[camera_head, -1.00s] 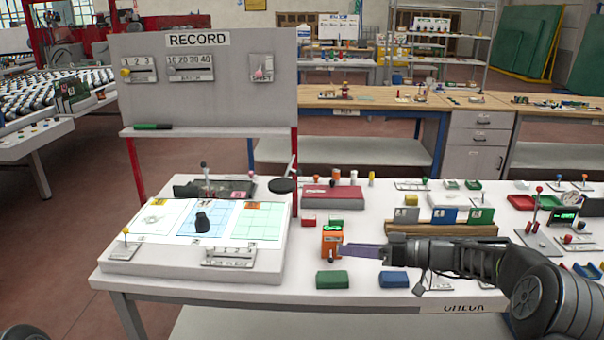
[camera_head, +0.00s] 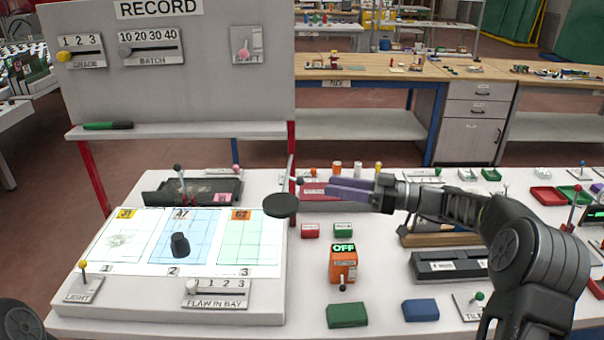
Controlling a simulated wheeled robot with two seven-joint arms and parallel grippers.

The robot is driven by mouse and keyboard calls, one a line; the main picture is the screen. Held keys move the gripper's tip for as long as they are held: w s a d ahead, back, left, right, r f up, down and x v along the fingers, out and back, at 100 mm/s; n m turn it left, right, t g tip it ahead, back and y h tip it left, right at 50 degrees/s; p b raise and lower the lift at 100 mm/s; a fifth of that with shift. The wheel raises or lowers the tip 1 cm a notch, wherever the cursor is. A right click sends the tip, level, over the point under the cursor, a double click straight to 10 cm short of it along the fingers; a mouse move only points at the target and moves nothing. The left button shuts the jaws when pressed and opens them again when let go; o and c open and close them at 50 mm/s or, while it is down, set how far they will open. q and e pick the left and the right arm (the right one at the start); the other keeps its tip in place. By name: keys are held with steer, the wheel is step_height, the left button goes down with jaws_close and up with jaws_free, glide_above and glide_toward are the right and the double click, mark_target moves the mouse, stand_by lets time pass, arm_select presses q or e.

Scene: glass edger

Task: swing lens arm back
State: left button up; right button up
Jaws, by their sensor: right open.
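The lens arm shows as a black round lens (camera_head: 281,206) at the right edge of the white light table (camera_head: 190,306), beside a thin upright post (camera_head: 290,172). The lens lies just right of panel 3, clear of most of it. My right gripper (camera_head: 328,189) comes in from the right with its two purple fingers a little apart and nothing between them. Its fingertips point left, close to the post and lens; I cannot tell whether they touch. My left gripper is out of view.
A dark plug (camera_head: 180,244) stands on panel 2. An orange box (camera_head: 343,263) reading OFF, a green block (camera_head: 347,315) and a blue block (camera_head: 420,310) sit in front of my right arm. The RECORD board (camera_head: 175,70) rises behind the light table.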

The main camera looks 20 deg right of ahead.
steer(key=p+x, duration=0.3)
steer(key=x, duration=0.4)
steer(key=shift+a, duration=0.4)
steer(key=shift+c, duration=0.3)
jaws_close()
stand_by(1.0)
